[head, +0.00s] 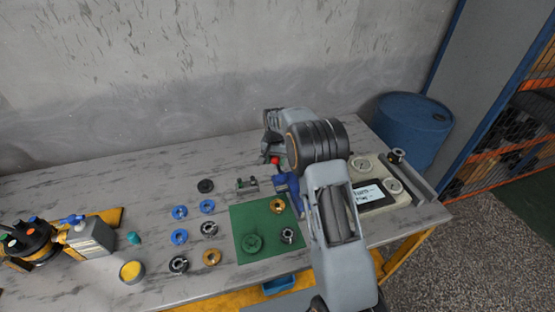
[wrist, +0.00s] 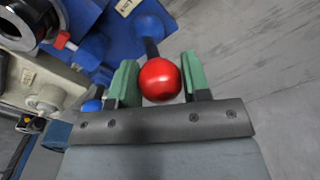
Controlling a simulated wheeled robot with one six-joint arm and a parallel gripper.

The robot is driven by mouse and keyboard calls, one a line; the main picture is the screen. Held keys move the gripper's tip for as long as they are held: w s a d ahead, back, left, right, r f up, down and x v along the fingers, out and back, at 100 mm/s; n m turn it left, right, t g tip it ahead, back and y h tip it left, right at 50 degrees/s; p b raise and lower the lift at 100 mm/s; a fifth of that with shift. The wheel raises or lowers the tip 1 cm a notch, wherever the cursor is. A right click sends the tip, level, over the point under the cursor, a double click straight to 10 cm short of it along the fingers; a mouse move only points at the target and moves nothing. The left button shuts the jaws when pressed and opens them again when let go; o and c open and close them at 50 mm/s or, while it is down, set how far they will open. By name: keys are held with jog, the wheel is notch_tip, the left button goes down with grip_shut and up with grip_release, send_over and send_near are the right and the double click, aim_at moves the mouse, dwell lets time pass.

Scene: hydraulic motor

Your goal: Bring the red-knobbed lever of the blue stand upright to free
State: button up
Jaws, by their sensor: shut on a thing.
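The blue stand (head: 288,188) is on the table, partly hidden behind my arm in the head view. Its blue body (wrist: 108,32) fills the top left of the wrist view, with a small light label on it. The red knob (wrist: 160,80) sits between the green pads of my gripper (wrist: 161,72), which is shut on it. A dark lever shaft (wrist: 150,42) runs from the knob to the blue body. The knob (head: 275,160) also shows just below my gripper in the head view. The lever's exact tilt is hard to tell.
A gauge box (head: 375,190) stands right of the stand. A green mat (head: 240,215) with rings and a green part lies in front. Several blue, brass and steel rings lie left of it. A blue drum (head: 410,125) stands behind the table's right end. The table's back left is clear.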

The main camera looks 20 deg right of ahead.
jog(key=shift+d, duration=0.6)
jog(key=shift+d+r, duration=0.1)
jog(key=shift+d, duration=0.65)
dwell(0.4)
jog(key=o, duration=0.6)
jog(key=shift+d, duration=0.15)
jog(key=shift+r, duration=0.2)
notch_tip(320, 180, up, 6)
jog(key=p, duration=0.4)
jog(key=shift+f, duration=0.15)
